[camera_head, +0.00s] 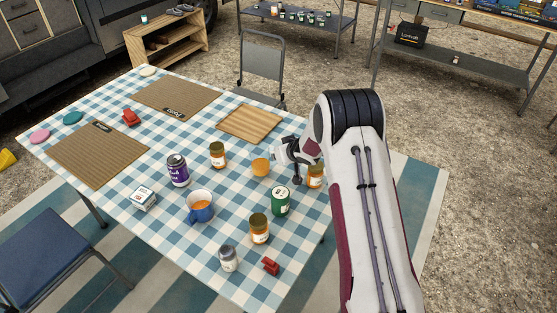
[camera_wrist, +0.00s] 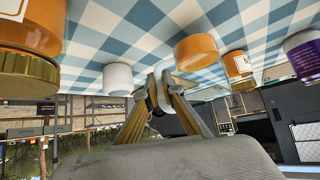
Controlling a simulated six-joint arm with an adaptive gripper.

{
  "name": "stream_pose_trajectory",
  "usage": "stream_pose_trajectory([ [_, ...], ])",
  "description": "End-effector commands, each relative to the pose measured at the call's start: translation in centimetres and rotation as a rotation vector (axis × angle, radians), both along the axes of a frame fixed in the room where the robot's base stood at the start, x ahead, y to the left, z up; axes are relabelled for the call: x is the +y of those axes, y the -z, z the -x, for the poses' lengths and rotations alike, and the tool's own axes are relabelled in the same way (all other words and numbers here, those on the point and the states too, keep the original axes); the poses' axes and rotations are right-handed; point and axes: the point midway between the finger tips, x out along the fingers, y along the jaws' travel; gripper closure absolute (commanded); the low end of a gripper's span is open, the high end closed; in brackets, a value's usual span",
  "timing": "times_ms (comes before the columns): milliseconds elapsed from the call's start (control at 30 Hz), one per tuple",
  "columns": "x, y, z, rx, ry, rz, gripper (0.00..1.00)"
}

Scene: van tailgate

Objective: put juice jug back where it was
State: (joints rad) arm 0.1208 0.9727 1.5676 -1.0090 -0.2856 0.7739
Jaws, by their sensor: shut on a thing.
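I cannot pick out the juice jug for certain. A blue cup with a white inside and orange contents (camera_head: 200,206) stands upright on the checked table, left of my gripper and nearer the front.
Close around are an orange jar (camera_head: 315,176), a green can (camera_head: 280,201), more jars (camera_head: 217,155) (camera_head: 259,229) and a purple can (camera_head: 177,170). A wooden board (camera_head: 248,123) lies behind. Brown mats (camera_head: 98,153) lie left. A chair (camera_head: 262,67) stands beyond the table.

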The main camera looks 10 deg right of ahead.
Motion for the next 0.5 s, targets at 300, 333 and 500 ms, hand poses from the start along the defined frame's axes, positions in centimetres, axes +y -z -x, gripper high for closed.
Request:
stream_pose_trajectory([
  [300,0.0,1.9,0.0,-0.001,0.001,0.0,1.0],
  [333,0.0,1.9,0.0,-0.001,0.001,0.0,1.0],
  [500,0.0,1.9,0.0,-0.001,0.001,0.0,1.0],
])
